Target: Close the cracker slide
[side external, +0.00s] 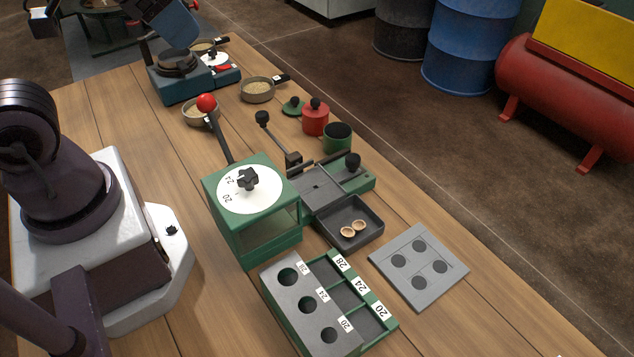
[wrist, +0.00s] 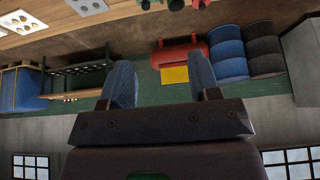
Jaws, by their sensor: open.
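A green machine (side external: 255,220) with a white numbered dial on top and a red-ball lever (side external: 207,103) stands mid-table. Beside it on the right is a low grey and green block with a flat grey plate (side external: 318,186) and a black knob (side external: 353,160). This looks like the cracker and its slide, but I cannot tell how far the slide is open. A dark tray (side external: 375,217) in front holds two tan shell halves (side external: 353,228). My gripper (wrist: 165,76) is open and empty in the wrist view, away from the block.
A holed sizing box (side external: 300,311) with compartments marked 28, 24 and 20 stands at the front; a grey four-hole plate (side external: 418,265) lies to its right. Pans, a red pot (side external: 315,120) and a green cup (side external: 337,138) are behind. Drums and a red tank (side external: 545,95) stand beyond the table.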

